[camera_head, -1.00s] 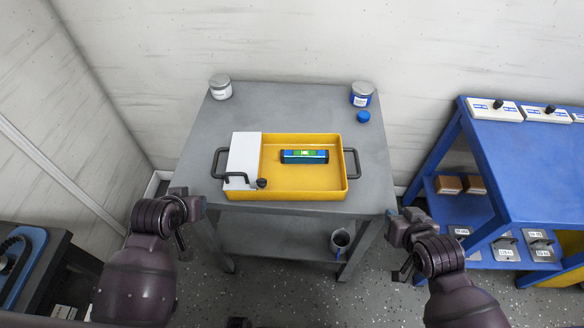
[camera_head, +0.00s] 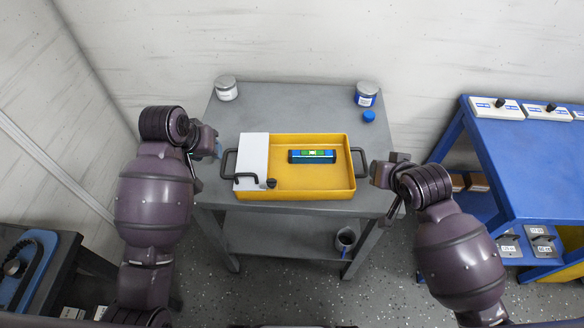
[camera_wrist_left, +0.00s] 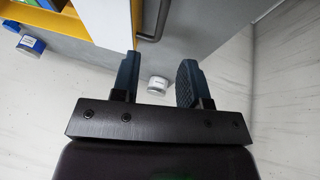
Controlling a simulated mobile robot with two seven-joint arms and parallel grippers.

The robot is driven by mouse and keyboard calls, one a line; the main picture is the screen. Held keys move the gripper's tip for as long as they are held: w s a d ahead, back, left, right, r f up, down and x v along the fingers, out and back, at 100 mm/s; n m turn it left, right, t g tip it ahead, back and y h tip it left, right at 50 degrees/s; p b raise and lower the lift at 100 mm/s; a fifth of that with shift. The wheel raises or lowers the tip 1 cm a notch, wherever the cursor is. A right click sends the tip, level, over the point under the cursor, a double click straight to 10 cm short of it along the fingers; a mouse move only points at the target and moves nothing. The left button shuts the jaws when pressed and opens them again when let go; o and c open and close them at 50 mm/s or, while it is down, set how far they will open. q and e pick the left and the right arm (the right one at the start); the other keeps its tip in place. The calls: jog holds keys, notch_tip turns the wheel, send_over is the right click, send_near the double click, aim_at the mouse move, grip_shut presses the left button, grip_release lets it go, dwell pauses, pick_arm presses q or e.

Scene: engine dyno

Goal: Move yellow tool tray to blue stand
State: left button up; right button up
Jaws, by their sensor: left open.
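The yellow tool tray (camera_head: 315,190) sits on a grey table (camera_head: 290,105), with a dark handle at each short end. My left gripper (camera_head: 212,152) is open and empty, just left of the tray's left handle (camera_head: 229,163). In the left wrist view its two fingers (camera_wrist_left: 158,82) stand apart, with the handle (camera_wrist_left: 155,20) beyond them. My right gripper (camera_head: 374,170) is just right of the tray's right handle (camera_head: 361,162); its fingers are too small to read. The blue stand (camera_head: 535,155) is at the right.
A white jar (camera_head: 226,90), a blue-labelled jar (camera_head: 366,95) and a blue cap (camera_head: 369,116) stand at the table's back. A mug (camera_head: 346,240) is on the lower shelf. The stand's top has white switch boxes (camera_head: 497,108) at the back; its front is clear.

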aim_at(224, 161)
pick_arm(q)
jog(key=x, duration=1)
jog(key=shift+f, duration=0.2)
pick_arm(e)
jog(key=x, duration=1)
jog(key=shift+w+f, duration=0.15)
jog(key=shift+f, duration=0.05)
pick_arm(q)
jog(key=shift+c, duration=0.3)
pick_arm(e)
jog(key=shift+c, duration=0.3)
pick_arm(q)
jog(key=c, duration=0.5)
pick_arm(e)
grip_shut()
pick_arm(q)
grip_shut()
jog(key=shift+w, duration=0.1)
pick_arm(e)
jog(key=shift+r, duration=0.1)
